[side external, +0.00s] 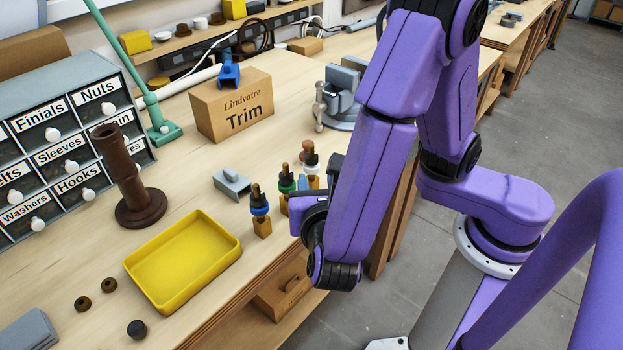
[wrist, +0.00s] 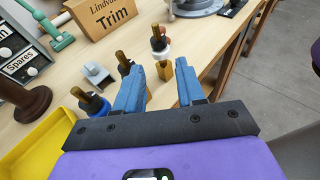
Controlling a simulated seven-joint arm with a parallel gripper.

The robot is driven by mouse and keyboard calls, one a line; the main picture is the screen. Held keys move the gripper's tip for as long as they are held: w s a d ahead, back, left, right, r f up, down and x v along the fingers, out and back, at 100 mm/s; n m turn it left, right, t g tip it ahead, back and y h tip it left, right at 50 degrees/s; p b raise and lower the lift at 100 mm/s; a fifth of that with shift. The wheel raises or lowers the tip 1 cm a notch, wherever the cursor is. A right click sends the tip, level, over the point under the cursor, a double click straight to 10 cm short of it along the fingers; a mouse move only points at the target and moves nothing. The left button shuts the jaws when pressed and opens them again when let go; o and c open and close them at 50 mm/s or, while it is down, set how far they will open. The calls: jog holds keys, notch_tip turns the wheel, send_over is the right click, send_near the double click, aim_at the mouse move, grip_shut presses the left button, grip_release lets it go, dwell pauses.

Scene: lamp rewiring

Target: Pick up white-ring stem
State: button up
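The white-ring stem (wrist: 159,46) stands upright in the wrist view, with a brass top, a dark collar and a white ring; it also shows in the side view (side external: 311,161), partly hidden by my arm. My gripper (wrist: 160,66) is open and empty, its two blue fingers apart. In the wrist view the white-ring stem appears between and beyond the fingertips, apart from them. The blue-ring stem (wrist: 92,103) is left of the fingers, and another stem (wrist: 124,64) is partly hidden behind the left finger. Its green ring shows in the side view (side external: 286,181).
A yellow tray (side external: 228,231) lies left of the stems, with a brown stand (side external: 131,185) behind it. A grey block (side external: 232,184) sits beside the stems. A Trim box (side external: 232,105) and a grey vise (side external: 343,98) stand farther back. The table edge is close to the stems.

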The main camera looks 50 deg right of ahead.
aim_at(312, 162)
jog(key=x, duration=0.9)
jog(key=shift+w+d, duration=0.2)
jog(key=shift+w, duration=0.1)
grip_shut()
